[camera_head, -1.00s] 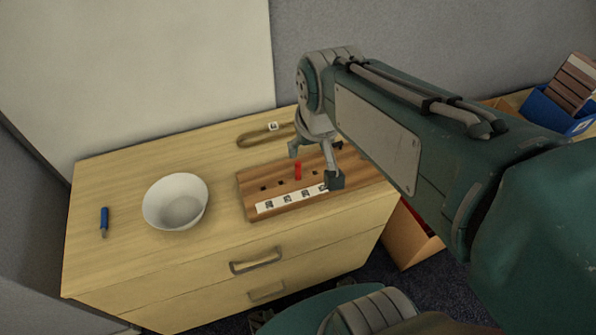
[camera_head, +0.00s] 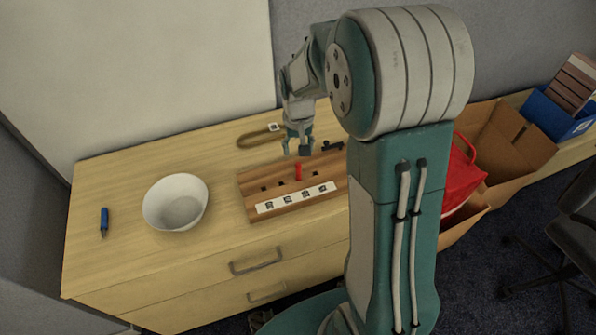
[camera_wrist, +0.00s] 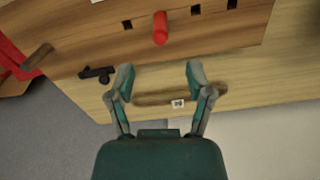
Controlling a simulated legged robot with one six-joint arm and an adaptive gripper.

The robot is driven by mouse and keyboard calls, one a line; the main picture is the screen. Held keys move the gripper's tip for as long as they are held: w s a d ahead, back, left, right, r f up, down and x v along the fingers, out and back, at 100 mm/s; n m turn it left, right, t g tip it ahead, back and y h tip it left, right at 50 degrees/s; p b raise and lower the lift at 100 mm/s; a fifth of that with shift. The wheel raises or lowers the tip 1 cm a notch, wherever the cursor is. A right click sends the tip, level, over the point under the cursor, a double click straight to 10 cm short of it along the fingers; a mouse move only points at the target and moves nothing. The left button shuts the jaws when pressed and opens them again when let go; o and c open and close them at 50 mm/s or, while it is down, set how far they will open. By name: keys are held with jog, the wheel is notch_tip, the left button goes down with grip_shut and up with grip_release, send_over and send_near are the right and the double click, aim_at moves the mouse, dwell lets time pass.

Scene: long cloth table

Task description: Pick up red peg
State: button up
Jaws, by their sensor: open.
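The red peg (camera_head: 298,171) stands upright in a hole of the wooden peg board (camera_head: 262,197) on the dresser top. In the wrist view the red peg (camera_wrist: 160,28) shows beyond the fingertips, a little left of the line midway between them. My gripper (camera_head: 298,150) is above and just behind the board in the head view, with its fingers pointing down. No part of the peg is hidden in the wrist view.
A white bowl (camera_head: 176,203) and a blue marker-like object (camera_head: 104,222) are left of the board. A brown strap loop (camera_head: 255,138) with a tag lies behind it. A small black object (camera_head: 333,146) is near the board's back edge. A cardboard box (camera_head: 512,140) stands at right.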

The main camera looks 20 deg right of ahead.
aim_at(298, 164)
notch_tip(298, 164, down, 3)
jog(key=shift+f, duration=0.1)
jog(key=f, duration=0.5)
jog(key=shift+s+a+f, duration=0.1)
jog(key=shift+s, duration=0.3)
jog(key=shift+c, duration=0.4)
grip_shut()
